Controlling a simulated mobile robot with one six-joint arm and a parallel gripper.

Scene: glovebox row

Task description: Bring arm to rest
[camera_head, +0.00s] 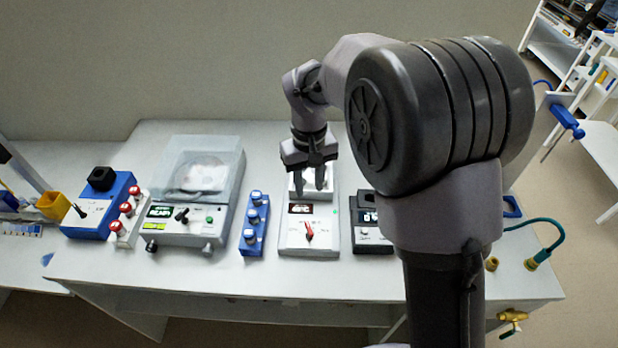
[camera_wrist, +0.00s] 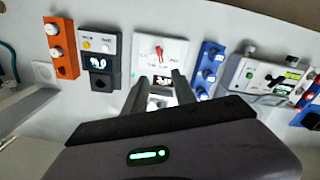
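My gripper (camera_head: 310,181) hangs fingers-down over the back part of a white instrument (camera_head: 296,240) with a red-pointer knob and a small lit display. In the wrist view, my gripper (camera_wrist: 160,79) shows two dark fingers apart with nothing held between them. The white instrument (camera_wrist: 174,40) lies beyond the fingertips there, its display partly behind a finger. Whether the fingers touch it I cannot tell. My arm is bent out over the bench and hides part of its right side in the head view.
Left of the white instrument stand a blue strip (camera_head: 254,235) with knobs and a covered device (camera_head: 221,215). A dark-faced display unit (camera_head: 372,235) is on its right; an orange strip (camera_wrist: 64,60) shows in the wrist view. Brass valve (camera_head: 512,317) and hose (camera_head: 556,240) are at the right. The bench front (camera_head: 200,275) is bare.

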